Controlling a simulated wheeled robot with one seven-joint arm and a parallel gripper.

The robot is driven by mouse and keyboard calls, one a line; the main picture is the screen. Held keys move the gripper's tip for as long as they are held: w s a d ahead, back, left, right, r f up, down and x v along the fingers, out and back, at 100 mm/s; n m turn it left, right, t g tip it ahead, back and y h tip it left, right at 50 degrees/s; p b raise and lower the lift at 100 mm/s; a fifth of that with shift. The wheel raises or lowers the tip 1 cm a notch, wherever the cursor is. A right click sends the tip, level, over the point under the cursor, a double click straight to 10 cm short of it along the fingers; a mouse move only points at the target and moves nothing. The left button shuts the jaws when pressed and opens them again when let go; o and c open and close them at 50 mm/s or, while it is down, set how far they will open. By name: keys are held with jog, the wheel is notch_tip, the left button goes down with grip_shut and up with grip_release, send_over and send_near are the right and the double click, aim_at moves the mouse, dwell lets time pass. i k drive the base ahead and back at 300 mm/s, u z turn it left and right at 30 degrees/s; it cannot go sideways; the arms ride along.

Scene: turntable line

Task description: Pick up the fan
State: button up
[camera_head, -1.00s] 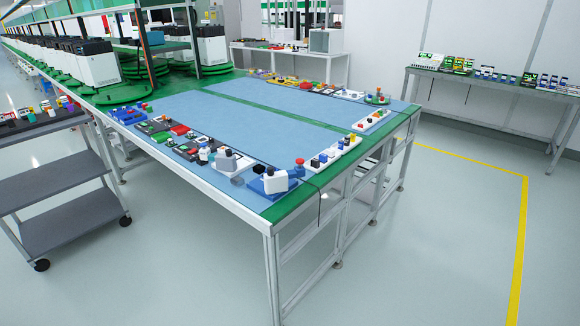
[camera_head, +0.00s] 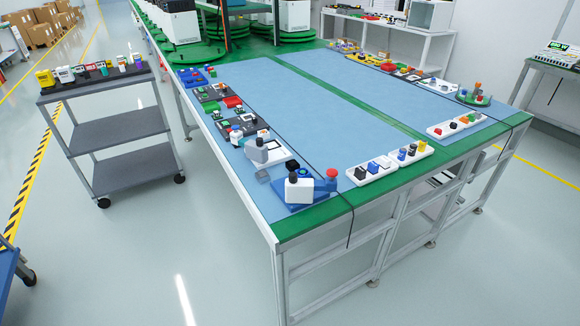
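The fan cannot be made out with certainty. Several small parts lie in trays along the edges of a long worktable (camera_head: 317,133) with blue mats and a green border. Dark boards (camera_head: 212,93) with small green and red parts lie further back along the left edge. My gripper is not in view.
A grey shelf trolley (camera_head: 112,122) with small items on top stands left of the table. White trays (camera_head: 376,170) line the front edge. A black cable (camera_head: 351,222) hangs over that edge. Cardboard boxes (camera_head: 42,33) stand far left. The floor between trolley and table is open.

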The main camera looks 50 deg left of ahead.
aim_at(307, 175)
jog(key=u, duration=0.5)
jog(key=i, duration=1)
jog(key=u, duration=1.1)
jog(key=i, duration=0.55)
jog(key=u, duration=0.2)
